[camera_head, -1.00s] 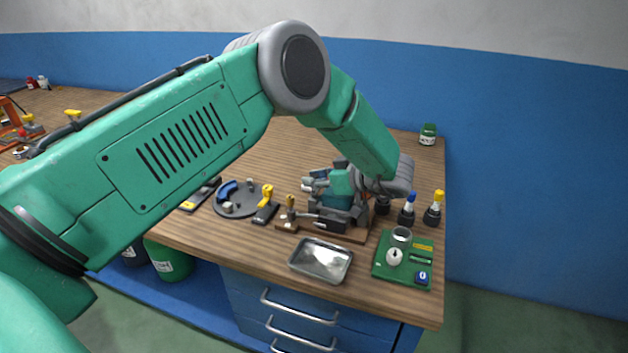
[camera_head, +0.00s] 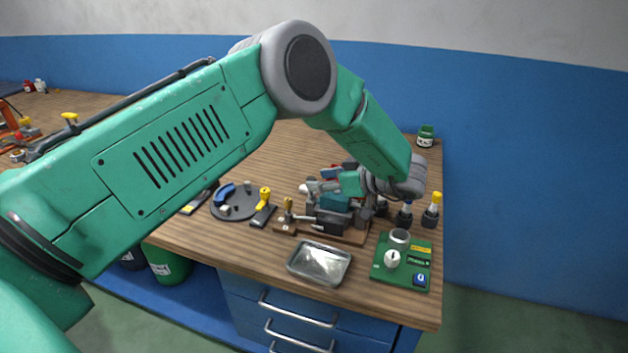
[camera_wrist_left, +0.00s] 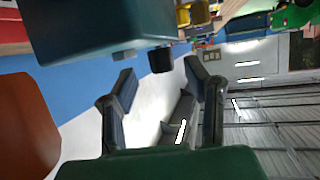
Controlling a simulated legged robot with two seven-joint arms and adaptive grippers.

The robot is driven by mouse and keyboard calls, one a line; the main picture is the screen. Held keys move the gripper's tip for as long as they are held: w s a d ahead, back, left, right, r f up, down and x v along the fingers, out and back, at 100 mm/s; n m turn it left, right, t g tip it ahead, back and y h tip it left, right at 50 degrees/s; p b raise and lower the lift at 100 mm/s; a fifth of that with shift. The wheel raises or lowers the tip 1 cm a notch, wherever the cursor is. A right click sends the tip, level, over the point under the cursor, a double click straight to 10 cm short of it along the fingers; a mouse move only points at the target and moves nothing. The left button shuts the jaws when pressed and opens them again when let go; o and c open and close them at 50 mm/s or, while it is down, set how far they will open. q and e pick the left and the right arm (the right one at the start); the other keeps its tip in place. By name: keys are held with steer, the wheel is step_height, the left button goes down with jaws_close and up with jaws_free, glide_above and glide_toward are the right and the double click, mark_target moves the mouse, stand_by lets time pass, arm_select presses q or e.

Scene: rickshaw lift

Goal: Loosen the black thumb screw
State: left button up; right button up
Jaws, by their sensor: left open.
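A small black knob, which looks like the thumb screw (camera_wrist_left: 160,60), sticks out beside a large teal block (camera_wrist_left: 100,28) in the left wrist view. My left gripper (camera_wrist_left: 158,69) is open, with one finger on each side of the knob and its tips close to it. I cannot tell whether they touch it. In the head view my left gripper (camera_head: 306,188) reaches from the right over the grey and teal vise-like fixture (camera_head: 330,222) on the workbench. The knob cannot be made out there. My right gripper is not in view.
A metal tray (camera_head: 320,263) lies in front of the fixture. A green board (camera_head: 402,262) is at right, with dark bottles (camera_head: 431,215) behind it. A dark round plate (camera_head: 234,203) and a yellow-handled tool (camera_head: 263,200) lie at left.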

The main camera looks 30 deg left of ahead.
arm_select(q)
steer(key=v, duration=0.9)
steer(key=shift+d, duration=0.2)
steer(key=shift+w, duration=0.1)
